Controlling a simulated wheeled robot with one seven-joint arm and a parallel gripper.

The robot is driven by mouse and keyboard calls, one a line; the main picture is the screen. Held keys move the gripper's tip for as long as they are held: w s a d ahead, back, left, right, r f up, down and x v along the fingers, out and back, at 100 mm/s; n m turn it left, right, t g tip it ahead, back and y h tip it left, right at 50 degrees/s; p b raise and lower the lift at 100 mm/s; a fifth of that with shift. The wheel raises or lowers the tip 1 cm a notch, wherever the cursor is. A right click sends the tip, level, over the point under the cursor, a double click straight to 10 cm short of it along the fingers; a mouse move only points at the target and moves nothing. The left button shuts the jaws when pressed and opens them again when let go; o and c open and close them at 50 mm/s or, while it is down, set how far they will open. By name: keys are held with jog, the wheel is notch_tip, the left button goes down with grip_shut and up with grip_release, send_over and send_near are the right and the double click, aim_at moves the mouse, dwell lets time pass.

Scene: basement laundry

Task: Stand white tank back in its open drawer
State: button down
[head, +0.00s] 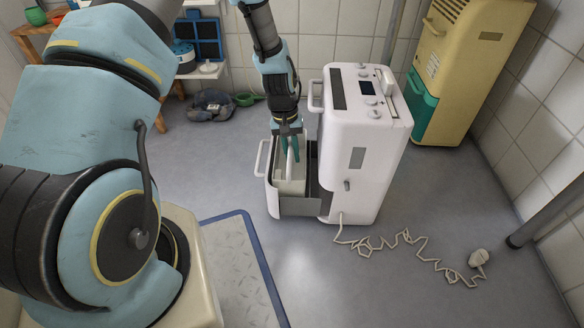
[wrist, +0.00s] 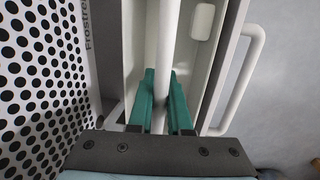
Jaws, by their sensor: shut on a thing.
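The white tank (head: 291,186) is upright inside the open drawer (head: 298,207) of the white machine (head: 356,145). The drawer walls hide its lower part, so I cannot tell whether it rests on the drawer floor. My gripper (head: 289,150) reaches down from above, with its green fingers shut on the tank's handle. In the wrist view the white handle bar (wrist: 168,40) runs between the two green fingers of my gripper (wrist: 161,88). The drawer's pull handle (wrist: 243,80) is to the right there, and the machine's perforated face (wrist: 40,80) to the left.
A white cord (head: 405,240) with a plug lies on the floor right of the machine. A yellow and green cabinet (head: 455,70) stands behind it. A blue-edged mat (head: 235,270) lies in front. A dark bundle (head: 211,105) lies at the back left.

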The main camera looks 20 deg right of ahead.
aim_at(294, 175)
notch_tip(294, 175, down, 4)
jog(key=shift+f+b, duration=0.25)
jog(key=shift+b, duration=0.8)
jog(key=shift+r, duration=0.1)
jog(key=c, duration=0.8)
grip_release()
jog(key=shift+c, duration=0.2)
